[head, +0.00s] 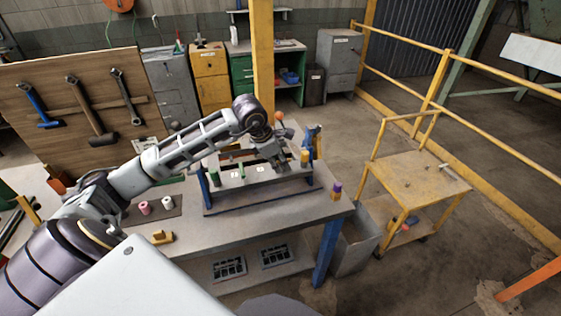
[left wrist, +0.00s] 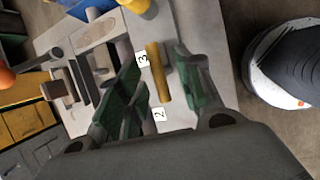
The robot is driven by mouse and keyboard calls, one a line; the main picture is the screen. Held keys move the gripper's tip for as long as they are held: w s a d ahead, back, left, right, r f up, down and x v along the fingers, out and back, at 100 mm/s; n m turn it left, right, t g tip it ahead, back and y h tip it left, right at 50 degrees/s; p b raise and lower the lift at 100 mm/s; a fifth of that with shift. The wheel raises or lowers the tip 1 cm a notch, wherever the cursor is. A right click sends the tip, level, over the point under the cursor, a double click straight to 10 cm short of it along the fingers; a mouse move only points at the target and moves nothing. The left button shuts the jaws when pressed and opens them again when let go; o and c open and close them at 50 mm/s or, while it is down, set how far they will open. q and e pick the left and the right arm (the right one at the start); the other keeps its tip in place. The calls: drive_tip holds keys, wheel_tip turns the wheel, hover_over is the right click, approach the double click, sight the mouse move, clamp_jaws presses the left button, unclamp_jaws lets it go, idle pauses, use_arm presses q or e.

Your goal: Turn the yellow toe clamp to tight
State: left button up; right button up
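My left gripper (head: 277,165) reaches over the fixture (head: 260,195) on the workbench. In the left wrist view the gripper (left wrist: 157,58) is open, with green-padded fingers on both sides of a yellow bar (left wrist: 160,75), which looks like the toe clamp's handle. Gaps show between the bar and the fingers, so it does not look gripped. White labels "3" (left wrist: 143,58) and "2" (left wrist: 160,115) lie beside the bar. In the head view the gripper hides the bar. A yellow cylinder (head: 304,157) stands at the fixture's right end. My right gripper is not in view.
A green cylinder (head: 214,175) stands at the fixture's left. A purple-and-yellow piece (head: 336,191) stands near the bench's right edge. Pink and white rolls (head: 145,208) and a yellow block (head: 161,237) lie at left. A yellow cart (head: 425,180) stands right of the bench.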

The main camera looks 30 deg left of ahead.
use_arm(q)
drive_tip(key=shift+x, duration=0.9)
clamp_jaws()
